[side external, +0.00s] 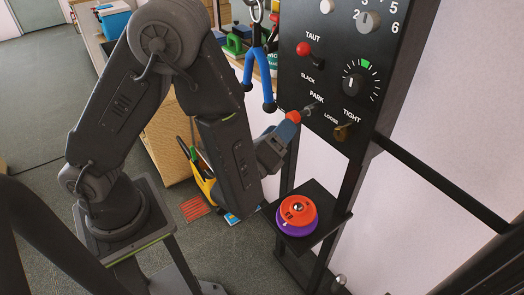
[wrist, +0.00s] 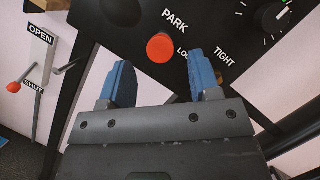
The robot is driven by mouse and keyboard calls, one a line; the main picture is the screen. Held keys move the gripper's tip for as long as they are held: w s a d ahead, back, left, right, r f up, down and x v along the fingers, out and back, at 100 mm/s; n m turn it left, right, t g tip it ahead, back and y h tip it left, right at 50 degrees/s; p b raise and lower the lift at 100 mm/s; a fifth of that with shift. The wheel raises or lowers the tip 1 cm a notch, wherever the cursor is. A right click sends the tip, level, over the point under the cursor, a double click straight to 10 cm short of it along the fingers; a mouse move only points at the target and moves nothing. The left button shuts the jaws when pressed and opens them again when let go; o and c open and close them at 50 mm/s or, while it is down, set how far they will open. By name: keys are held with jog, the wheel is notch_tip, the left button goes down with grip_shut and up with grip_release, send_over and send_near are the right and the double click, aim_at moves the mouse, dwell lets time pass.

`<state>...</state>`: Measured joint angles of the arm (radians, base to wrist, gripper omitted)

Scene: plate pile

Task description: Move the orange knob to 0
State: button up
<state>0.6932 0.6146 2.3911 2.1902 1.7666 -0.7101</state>
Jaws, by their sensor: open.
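A round orange-red knob (wrist: 160,48) shows near the PARK label in the wrist view, in the gap between my fingertips. In the side view a red-orange knob end (side external: 293,116) sits on a metal stem at the black panel. My gripper (wrist: 160,66) is open with blue fingers, one on each side of the knob as seen from the wrist; I cannot tell whether they touch it. An orange disc (side external: 291,205) with a metal centre lies on a purple disc (side external: 284,227) on a small black shelf. No 0 mark is readable.
The black panel (side external: 322,75) also carries a TAUT/SLACK red lever (side external: 304,48), a black dial (side external: 354,85), a grey numbered knob (side external: 368,21) and a brass LOOSE/TIGHT key (side external: 342,132). A blue clamp-like tool (side external: 268,85) hangs beside it. A black bar extends right.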

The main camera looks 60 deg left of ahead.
jog(key=v, duration=0.7)
jog(key=shift+s, duration=0.2)
jog(key=s+a+r+n+g+y, duration=0.3)
jog(key=a+n+g+y, duration=0.5)
jog(key=a+y, duration=0.1)
jog(key=s+a+n+g+h, duration=0.4)
jog(key=s+n+g, duration=0.45)
jog(key=g, duration=0.35)
jog(key=w+d+r+n+t+h, duration=0.2)
jog(key=d+r+n+t+h, duration=0.3)
jog(key=r+h, duration=0.4)
jog(key=d+n+h, duration=0.1)
jog(key=d, duration=0.1)
jog(key=shift+w+d+n+h, duration=0.3)
jog(key=shift+w+n+h, duration=0.05)
jog(key=shift+h, duration=0.05)
